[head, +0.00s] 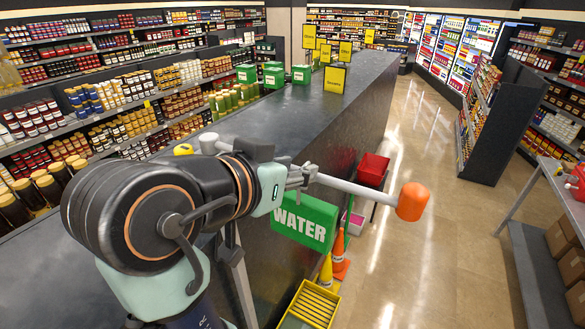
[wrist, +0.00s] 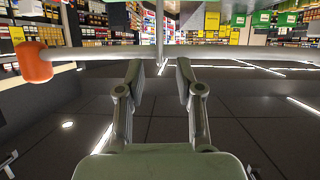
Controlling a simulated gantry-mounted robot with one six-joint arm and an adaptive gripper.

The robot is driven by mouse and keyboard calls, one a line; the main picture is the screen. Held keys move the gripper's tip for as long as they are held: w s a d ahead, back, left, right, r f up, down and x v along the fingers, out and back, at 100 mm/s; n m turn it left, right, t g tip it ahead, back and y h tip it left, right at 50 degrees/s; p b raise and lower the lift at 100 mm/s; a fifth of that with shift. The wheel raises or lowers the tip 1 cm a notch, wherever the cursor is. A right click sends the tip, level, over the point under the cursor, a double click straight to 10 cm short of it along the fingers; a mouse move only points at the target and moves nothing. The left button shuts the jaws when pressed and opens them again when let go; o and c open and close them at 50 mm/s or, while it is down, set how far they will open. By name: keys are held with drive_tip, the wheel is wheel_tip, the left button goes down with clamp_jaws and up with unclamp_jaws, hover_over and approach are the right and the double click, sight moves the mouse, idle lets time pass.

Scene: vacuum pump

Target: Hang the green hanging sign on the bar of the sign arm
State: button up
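The sign arm's pale grey bar (head: 355,187) runs from the counter side to an orange end cap (head: 412,201); in the wrist view the bar (wrist: 225,54) crosses just beyond my fingertips, with the cap (wrist: 34,62) at left. The green hanging sign (head: 303,222), lettered WATER in white, is below the bar in the head view.
A long dark counter (head: 330,120) runs into the distance, with green boxes (head: 273,75) and yellow signs (head: 335,78) on it. Red baskets (head: 373,169), orange cones (head: 340,262) and a yellow crate (head: 313,304) stand beside it. The aisle floor at right is clear.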

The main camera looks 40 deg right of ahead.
drive_tip(key=v, duration=1.2)
drive_tip(key=w+a+f+n+t+y+p, duration=0.1)
drive_tip(key=w+a+f+n+t+y, duration=0.25)
drive_tip(key=f, duration=0.55)
drive_tip(key=w+a+f+n+t+y+p, duration=0.1)
drive_tip(key=w+f+n+t+p, duration=0.2)
drive_tip(key=f+n, duration=0.4)
drive_tip(key=s+a+f+n+t+y, duration=0.3)
drive_tip(key=s+a+f+y, duration=0.4)
drive_tip(key=a+f, duration=0.3)
drive_tip(key=shift+a+f+n+y, duration=0.15)
drive_tip(key=shift+a+n+y, duration=0.2)
drive_tip(key=shift+n+y, duration=0.4)
